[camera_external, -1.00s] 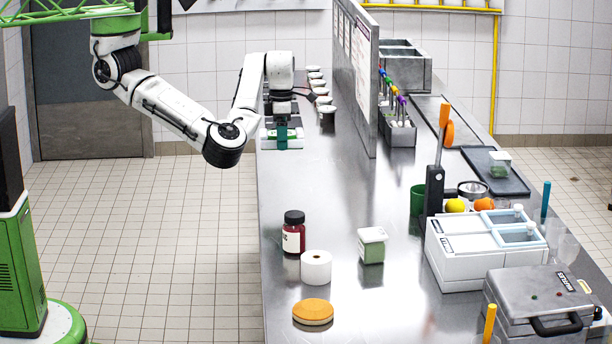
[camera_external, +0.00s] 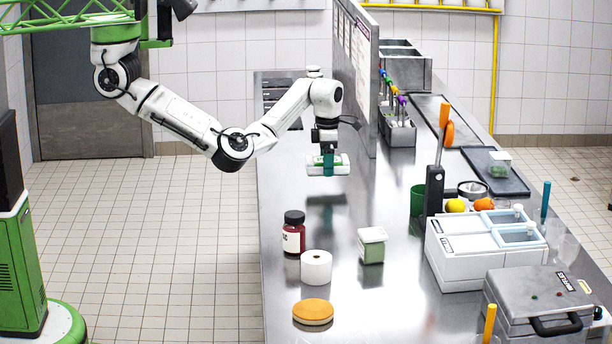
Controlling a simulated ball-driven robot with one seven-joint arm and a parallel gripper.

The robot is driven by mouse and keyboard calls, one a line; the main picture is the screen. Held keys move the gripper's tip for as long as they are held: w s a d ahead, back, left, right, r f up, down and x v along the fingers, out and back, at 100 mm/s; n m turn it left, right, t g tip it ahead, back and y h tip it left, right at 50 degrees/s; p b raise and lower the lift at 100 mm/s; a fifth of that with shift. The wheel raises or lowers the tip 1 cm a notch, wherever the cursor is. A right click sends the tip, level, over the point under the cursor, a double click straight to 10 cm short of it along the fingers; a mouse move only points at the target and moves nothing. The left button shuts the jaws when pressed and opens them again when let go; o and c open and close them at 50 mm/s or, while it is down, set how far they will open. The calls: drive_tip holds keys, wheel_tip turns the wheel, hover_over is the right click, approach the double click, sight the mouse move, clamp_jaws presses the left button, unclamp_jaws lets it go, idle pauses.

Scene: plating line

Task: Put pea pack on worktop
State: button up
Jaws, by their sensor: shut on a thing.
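My gripper (camera_external: 328,162), with teal fingers, is shut on the white and green pea pack (camera_external: 342,168). It holds the pack roughly level in the air over the back left part of the steel worktop (camera_external: 335,225). A dark reflection shows on the steel below the pack, with a gap between. The fingers cover the middle of the pack, and its label is too small to read.
A dark red jar (camera_external: 293,236), a white roll (camera_external: 316,267), an orange-topped round item (camera_external: 313,312) and a green-filled tub (camera_external: 372,246) stand nearer the front. An upright panel (camera_external: 362,75) borders the right. Bare steel lies between the pack and the jar.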

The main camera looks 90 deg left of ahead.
drive_tip(key=shift+w+a+f, duration=0.1)
drive_tip(key=shift+w+f, duration=0.3)
drive_tip(key=shift+f+p, duration=0.4)
drive_tip(key=shift+f, duration=1.15)
drive_tip(key=shift+f, duration=0.1)
drive_tip(key=o, duration=1.1)
wheel_tip(320, 180, up, 12)
drive_tip(key=shift+r, duration=0.1)
